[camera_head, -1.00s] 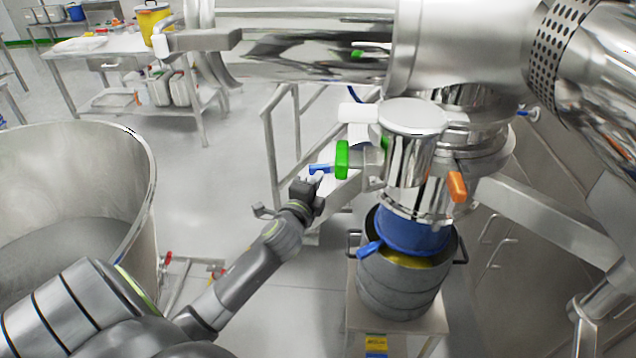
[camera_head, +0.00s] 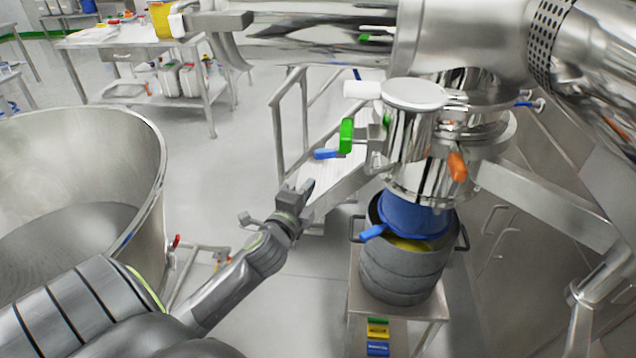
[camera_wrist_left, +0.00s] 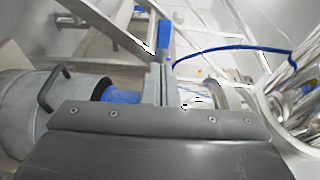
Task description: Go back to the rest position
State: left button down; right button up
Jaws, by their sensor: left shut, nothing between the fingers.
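My left gripper (camera_head: 303,190) is shut and empty in the middle of the head view. It is apart from the machine, just below and left of a blue-tipped handle (camera_head: 327,154) beside a green part (camera_head: 346,136). In the left wrist view, my left gripper's fingers (camera_wrist_left: 158,84) are together, and a blue piece (camera_wrist_left: 165,38) shows beyond them. My right gripper is not in view.
A steel drum (camera_head: 402,270) with a blue sleeve (camera_head: 412,218) stands on a small stand under the machine outlet. A large steel bowl (camera_head: 150,190) is at left. Stair rails (camera_head: 278,140) rise behind my gripper. A steel table (camera_head: 120,40) stands at the back left.

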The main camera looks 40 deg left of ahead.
pick_arm(q)
jog(key=v, duration=0.3)
jog(key=shift+s+a+r+b, duration=0.1)
jog(key=shift+s+a+b, duration=0.2)
jog(key=shift+s, duration=0.2)
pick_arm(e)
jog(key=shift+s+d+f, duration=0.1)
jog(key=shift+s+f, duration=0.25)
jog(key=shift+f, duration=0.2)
pick_arm(q)
jog(key=shift+d, duration=0.1)
